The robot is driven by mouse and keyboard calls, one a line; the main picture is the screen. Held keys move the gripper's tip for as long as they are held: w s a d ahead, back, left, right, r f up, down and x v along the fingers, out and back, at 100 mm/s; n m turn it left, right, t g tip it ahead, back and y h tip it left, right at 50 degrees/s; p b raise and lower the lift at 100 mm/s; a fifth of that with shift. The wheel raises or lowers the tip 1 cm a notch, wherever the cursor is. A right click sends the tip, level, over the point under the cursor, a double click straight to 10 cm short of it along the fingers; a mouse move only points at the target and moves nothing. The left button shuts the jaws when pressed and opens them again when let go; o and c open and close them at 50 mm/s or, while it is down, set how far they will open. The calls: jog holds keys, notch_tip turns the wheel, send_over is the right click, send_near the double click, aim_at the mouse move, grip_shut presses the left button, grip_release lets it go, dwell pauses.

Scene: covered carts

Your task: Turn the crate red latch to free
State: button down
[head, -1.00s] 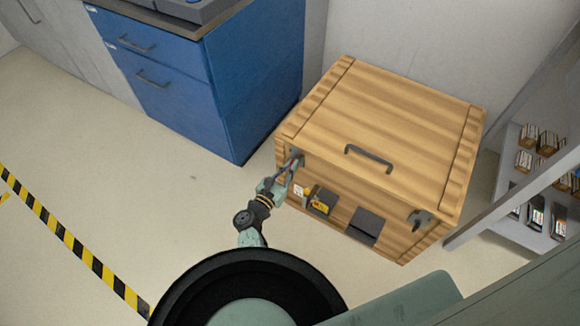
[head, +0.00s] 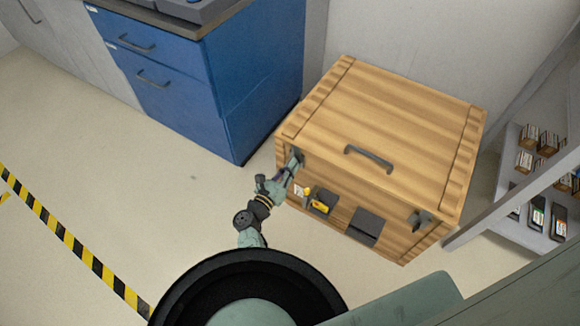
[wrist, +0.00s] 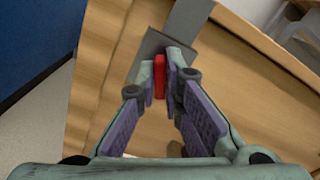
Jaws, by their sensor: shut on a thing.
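The wooden crate (head: 390,110) stands on the floor with its lid down and a dark handle (head: 369,158) on top. The red latch (wrist: 159,76) shows in the wrist view as a small red piece in front of a grey plate (wrist: 150,48) on the crate's front. My gripper (wrist: 161,84) is shut on the red latch, with one finger on each side. In the head view my gripper (head: 294,166) is at the crate's left front corner and hides the red latch. A second, dark latch (head: 419,219) is on the right of the front.
A blue cabinet (head: 255,80) stands left of the crate, close by. A shelf (head: 540,190) with small boxes is on the right. A yellow object (head: 320,205) and a dark panel (head: 365,226) are on the crate's front. The floor at left is clear.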

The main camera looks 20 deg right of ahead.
jog(key=n+p, duration=0.2)
jog(key=n, duration=0.8)
jog(key=shift+w+f+n, duration=0.1)
jog(key=shift+f+n, duration=0.05)
jog(key=shift+n, duration=0.15)
jog(key=shift+n+p, duration=0.3)
jog(key=c, duration=1.7)
grip_release()
jog(key=shift+a, duration=0.15)
jog(key=v, duration=1.2)
